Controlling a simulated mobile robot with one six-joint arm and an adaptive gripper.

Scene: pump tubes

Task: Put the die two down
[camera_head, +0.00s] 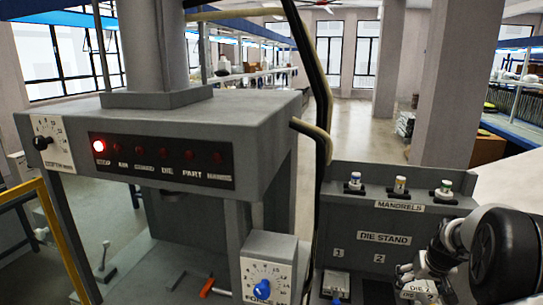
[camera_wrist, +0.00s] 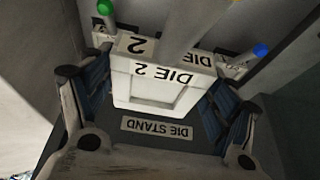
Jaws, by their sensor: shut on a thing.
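The die two, a pale block labelled DIE 2 (camera_wrist: 150,90), sits between the fingers of my gripper (camera_wrist: 160,88) in the wrist view. A grey post hides part of its labelled top. In the head view the die (camera_head: 420,289) shows at the lower right, below my gripper (camera_head: 425,272). The grey die stand (camera_head: 345,240) is behind and to the left, with places marked 1 and 2. A dark gap (camera_head: 377,291) shows below the 2. I cannot tell whether the die touches the stand.
A die with a blue knob (camera_head: 337,284) stands below mark 1; blue (camera_wrist: 260,50) and green (camera_wrist: 105,8) knobs flank the held die in the wrist view. Several mandrels (camera_head: 400,185) stand on the shelf above. The press (camera_head: 200,130) with hanging hoses fills the left.

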